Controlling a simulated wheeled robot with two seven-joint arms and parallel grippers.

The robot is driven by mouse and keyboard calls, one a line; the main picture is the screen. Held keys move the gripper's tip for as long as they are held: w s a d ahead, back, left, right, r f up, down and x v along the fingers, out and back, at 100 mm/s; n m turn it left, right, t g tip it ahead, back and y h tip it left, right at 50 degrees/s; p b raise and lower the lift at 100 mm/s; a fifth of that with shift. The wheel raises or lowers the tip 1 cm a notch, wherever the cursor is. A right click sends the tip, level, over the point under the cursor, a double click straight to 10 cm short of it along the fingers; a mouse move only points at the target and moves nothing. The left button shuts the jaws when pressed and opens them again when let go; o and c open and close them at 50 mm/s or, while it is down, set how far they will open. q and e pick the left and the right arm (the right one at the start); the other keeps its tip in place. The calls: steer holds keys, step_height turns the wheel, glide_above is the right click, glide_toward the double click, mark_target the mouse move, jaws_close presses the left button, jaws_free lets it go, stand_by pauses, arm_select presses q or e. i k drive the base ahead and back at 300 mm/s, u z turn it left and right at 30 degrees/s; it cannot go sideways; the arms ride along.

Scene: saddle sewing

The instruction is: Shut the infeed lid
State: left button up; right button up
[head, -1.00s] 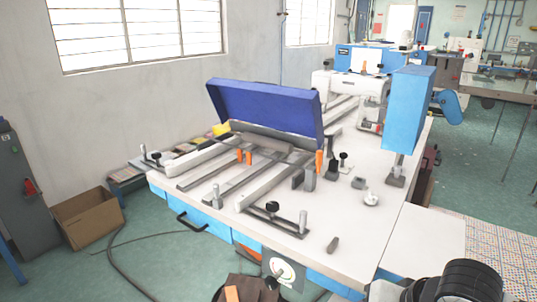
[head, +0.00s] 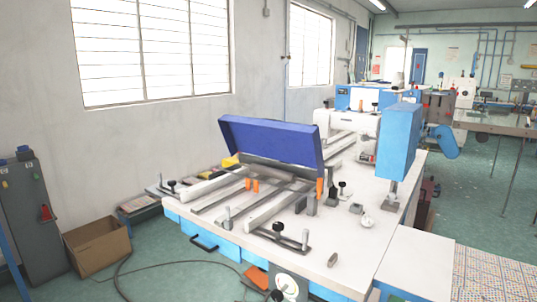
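The infeed lid (head: 270,142) is a long dark-blue panel on the white sewing table (head: 330,225). It stands raised and tilted up at the back of the infeed rails (head: 235,190), so it is open. Orange parts (head: 253,184) show below and in front of it, and another orange piece is at its right end. Neither of my grippers shows in the head view.
A blue upright box (head: 400,140) stands on the table to the right of the lid, with a white sewing head (head: 350,130) behind. Clamps with black knobs (head: 278,227) stand along the table's front. A cardboard box (head: 97,245) and grey cabinet (head: 38,215) are at left.

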mark_target(297, 143)
steer(key=k, duration=0.6)
steer(key=u, duration=1.3)
steer(key=i, duration=5.35)
steer(key=z, duration=1.5)
steer(key=i, duration=2.8)
steer(key=z, duration=1.85)
